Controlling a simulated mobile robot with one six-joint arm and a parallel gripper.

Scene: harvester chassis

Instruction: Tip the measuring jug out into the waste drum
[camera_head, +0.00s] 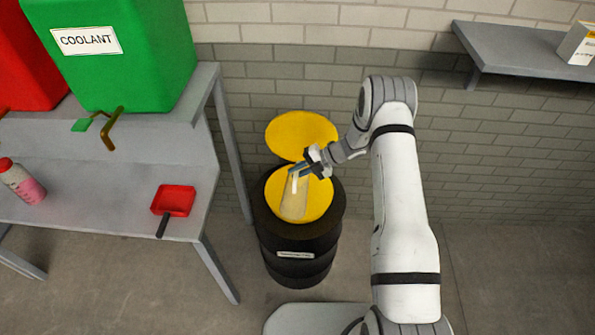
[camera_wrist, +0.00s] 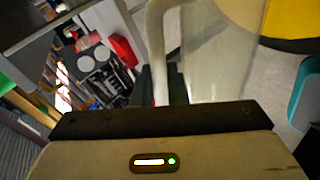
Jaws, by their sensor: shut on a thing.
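The measuring jug (camera_head: 293,200) is clear and pale, with a white handle. My gripper (camera_head: 298,171) is shut on the handle and holds the jug over the yellow top (camera_head: 322,203) of the black waste drum (camera_head: 297,245). In the wrist view the jug's clear wall (camera_wrist: 215,65) and white handle (camera_wrist: 156,45) are close, with the dark fingers (camera_wrist: 164,86) at the handle. The jug looks tilted, but how far is hard to tell. No falling stream shows. Whether anything is left inside is unclear.
The drum's round yellow lid (camera_head: 301,133) stands open behind it, near the brick wall. A grey bench (camera_head: 110,205) at left bears a green coolant container (camera_head: 130,65), a red scoop (camera_head: 174,200) and a pink bottle (camera_head: 22,182). A grey shelf (camera_head: 510,48) hangs at upper right.

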